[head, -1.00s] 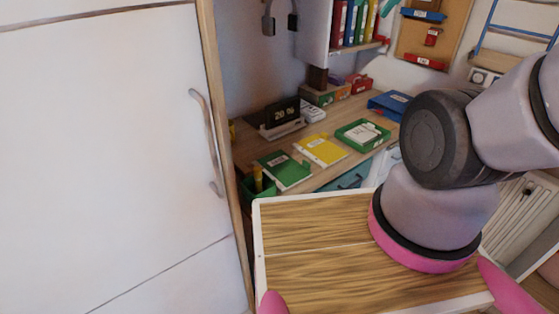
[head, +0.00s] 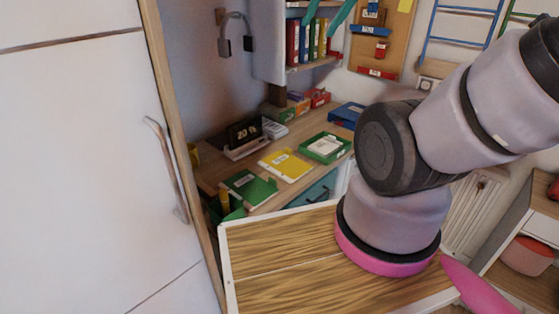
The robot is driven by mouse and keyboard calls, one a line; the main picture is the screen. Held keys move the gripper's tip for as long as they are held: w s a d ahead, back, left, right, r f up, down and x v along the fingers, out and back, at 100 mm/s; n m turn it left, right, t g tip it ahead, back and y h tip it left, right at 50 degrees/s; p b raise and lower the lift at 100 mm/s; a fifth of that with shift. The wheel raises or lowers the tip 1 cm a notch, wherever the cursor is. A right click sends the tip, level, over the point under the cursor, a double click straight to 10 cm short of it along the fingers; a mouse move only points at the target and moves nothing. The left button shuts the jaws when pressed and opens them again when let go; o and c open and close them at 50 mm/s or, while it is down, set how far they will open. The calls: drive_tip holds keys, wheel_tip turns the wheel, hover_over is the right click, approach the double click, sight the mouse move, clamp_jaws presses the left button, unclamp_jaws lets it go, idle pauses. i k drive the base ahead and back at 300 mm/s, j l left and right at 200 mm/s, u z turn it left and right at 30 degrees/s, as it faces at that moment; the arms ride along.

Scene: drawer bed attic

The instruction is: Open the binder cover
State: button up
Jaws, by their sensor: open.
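Several flat or binder-like things lie on the wooden desk (head: 228,166). A green one with a white label (head: 248,187) is at the near left edge, a yellow one (head: 285,165) is behind it to the right, and a thicker blue one (head: 345,114) is at the back right. They look closed, but they are small, and I cannot tell which is the task's binder. My gripper is out of view.
A green tray (head: 343,153) with papers and a dark sign (head: 244,132) stand on the desk. Upright binders (head: 304,42) fill a wall shelf. A white wardrobe door (head: 70,160) stands close on the left. A radiator (head: 475,205) and a shelf unit are at the right.

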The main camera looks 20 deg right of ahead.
sight(351, 111)
drive_tip(key=i+l+z, duration=0.15)
drive_tip(key=i+l, duration=0.3)
drive_tip(key=l, duration=0.2)
drive_tip(key=i+l+z, duration=0.1)
drive_tip(key=i+l, duration=0.35)
drive_tip(key=l, duration=0.15)
